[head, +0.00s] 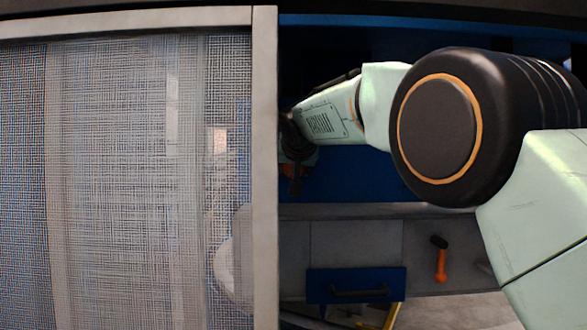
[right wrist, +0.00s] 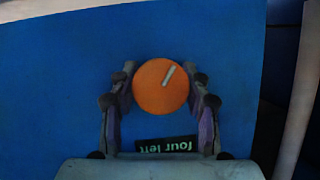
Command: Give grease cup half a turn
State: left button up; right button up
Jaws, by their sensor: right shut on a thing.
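The grease cup (right wrist: 161,86) is a round orange cap on a blue panel (right wrist: 60,110) in the right wrist view. A pale line on its face points up and a little right. My right gripper (right wrist: 160,90) has its fingers on either side of the cup and is shut on it. A dark label (right wrist: 167,145) reading "four left" shows upside down below the cup. In the head view my right gripper (head: 296,165) is small and dark at the end of my pale arm, against the blue panel; the cup is not clear there. My left gripper is not seen.
A grey-framed mesh screen (head: 130,180) fills the left of the head view, its frame edge close to my right gripper. Below are a blue drawer front (head: 355,283) with a dark handle and an orange-handled tool (head: 440,262) hanging on a grey panel.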

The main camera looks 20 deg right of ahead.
jog(key=c, duration=0.5)
jog(key=shift+o, duration=0.2)
